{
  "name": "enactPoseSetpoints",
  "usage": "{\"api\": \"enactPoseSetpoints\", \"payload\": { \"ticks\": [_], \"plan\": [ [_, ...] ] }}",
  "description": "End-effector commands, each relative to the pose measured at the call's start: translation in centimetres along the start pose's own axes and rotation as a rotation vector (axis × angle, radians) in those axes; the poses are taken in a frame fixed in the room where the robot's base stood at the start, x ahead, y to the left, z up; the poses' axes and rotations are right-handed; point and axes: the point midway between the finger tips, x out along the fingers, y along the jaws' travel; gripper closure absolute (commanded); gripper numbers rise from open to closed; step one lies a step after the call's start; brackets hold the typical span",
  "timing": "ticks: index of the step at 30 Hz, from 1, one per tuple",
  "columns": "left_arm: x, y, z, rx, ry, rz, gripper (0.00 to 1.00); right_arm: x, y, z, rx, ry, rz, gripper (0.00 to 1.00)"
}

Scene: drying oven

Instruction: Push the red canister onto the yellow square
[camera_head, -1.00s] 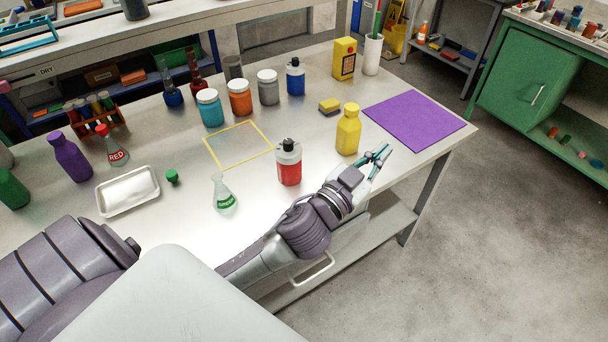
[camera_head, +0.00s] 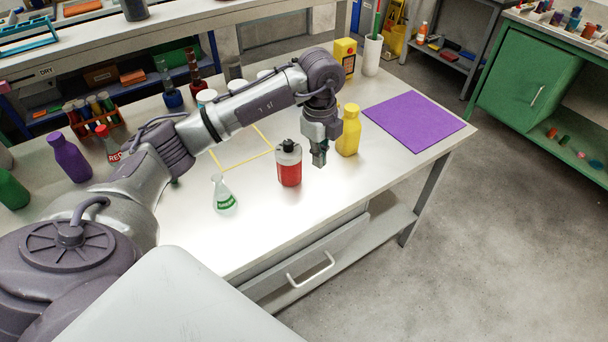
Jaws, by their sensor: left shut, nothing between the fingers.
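The red canister (camera_head: 289,168), with a dark cap and a pale shoulder, stands upright on the white table. The yellow square (camera_head: 245,160) is a thin outline on the table, to the left of and behind the canister; my left arm covers much of it. My left gripper (camera_head: 319,163) points down just right of the canister, between it and a yellow bottle (camera_head: 348,132). It is shut and holds nothing. A narrow gap seems to separate it from the canister. My right gripper is not in view.
A purple mat (camera_head: 414,120) lies at the table's right end. Jars behind the square are partly hidden by my arm. The table front (camera_head: 270,225) is clear.

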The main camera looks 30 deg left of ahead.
Motion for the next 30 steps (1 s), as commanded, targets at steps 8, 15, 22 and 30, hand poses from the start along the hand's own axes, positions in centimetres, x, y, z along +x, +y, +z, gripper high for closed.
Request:
{"api": "enactPoseSetpoints", "payload": {
  "ticks": [8, 15, 22, 30],
  "plan": [
    [2.5, 0.3, 0.8, -0.024, -0.028, 0.018, 1.0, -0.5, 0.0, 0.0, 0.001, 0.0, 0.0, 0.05],
    [7.7, 0.4, 0.8, -0.021, -0.026, 0.018, 1.0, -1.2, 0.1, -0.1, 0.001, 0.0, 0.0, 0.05],
    [9.5, 0.3, 3.0, -0.024, -0.027, 0.012, 1.0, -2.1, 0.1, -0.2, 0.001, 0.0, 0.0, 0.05],
    [9.7, 0.4, 4.8, -0.02, -0.025, 0.011, 1.0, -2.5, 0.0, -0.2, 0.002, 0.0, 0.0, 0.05]
  ]
}}
